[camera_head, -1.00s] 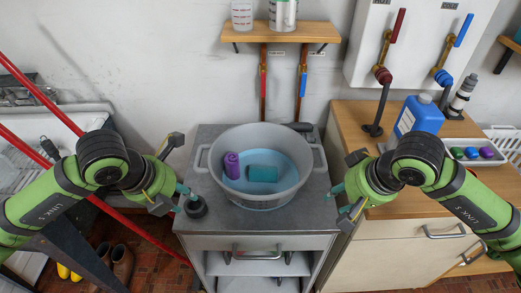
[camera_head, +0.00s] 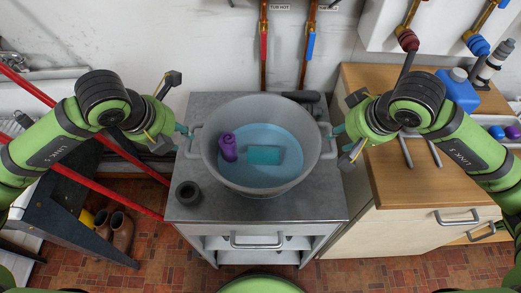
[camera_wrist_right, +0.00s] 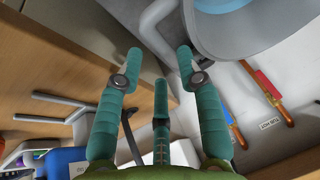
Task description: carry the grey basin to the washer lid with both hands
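The grey basin (camera_head: 213,178) stands upright on a grey cabinet top (camera_head: 325,205). It holds bluish water, a purple bottle (camera_head: 228,148) and a teal block (camera_head: 264,155). My left gripper (camera_head: 186,137) is at the basin's left handle (camera_head: 194,140), fingers apart; contact is unclear. My right gripper (camera_head: 338,136) is at the right handle (camera_head: 328,142). In the right wrist view, my right gripper (camera_wrist_right: 159,60) is open, with the grey handle (camera_wrist_right: 155,25) just beyond and between its fingertips. I cannot make out a washer lid.
A small dark cup-like object (camera_head: 188,193) stands at the cabinet's front left. A wooden counter (camera_head: 400,180) with a blue jug (camera_head: 457,90) is on the right. Red poles (camera_head: 110,152) slant past a dark table (camera_head: 65,215) on the left. Tiled floor shows in front.

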